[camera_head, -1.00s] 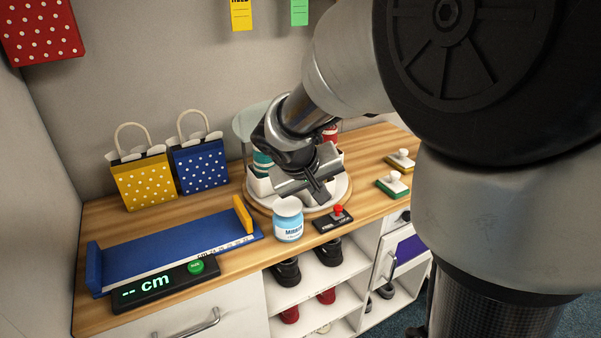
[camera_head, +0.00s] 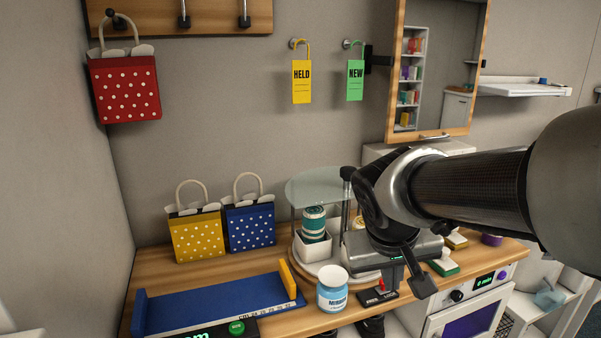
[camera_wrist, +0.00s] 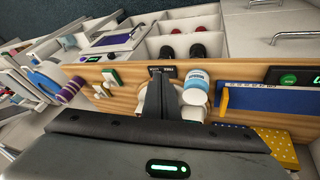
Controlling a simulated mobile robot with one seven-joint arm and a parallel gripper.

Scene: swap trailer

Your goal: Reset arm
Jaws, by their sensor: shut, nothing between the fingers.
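My gripper (camera_head: 403,281) hangs at the end of my arm above the front right of the wooden counter (camera_head: 165,268). Its fingers are together with nothing between them. In the wrist view the shut fingers (camera_wrist: 158,98) point toward the counter's front edge. A small black box with a red lever (camera_head: 377,295) stands just left of the fingertips in the head view. A white-lidded blue jar (camera_head: 332,291) stands further left, apart from the gripper; it also shows in the wrist view (camera_wrist: 196,87).
A turntable with a glass top (camera_head: 318,186) stands behind the gripper. A blue measuring tray (camera_head: 210,305) and yellow (camera_head: 197,238) and blue (camera_head: 250,228) dotted bags are at left. A red bag (camera_head: 125,88) and yellow (camera_head: 301,82) and green (camera_head: 355,80) tags hang on the wall. Air above the left counter is free.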

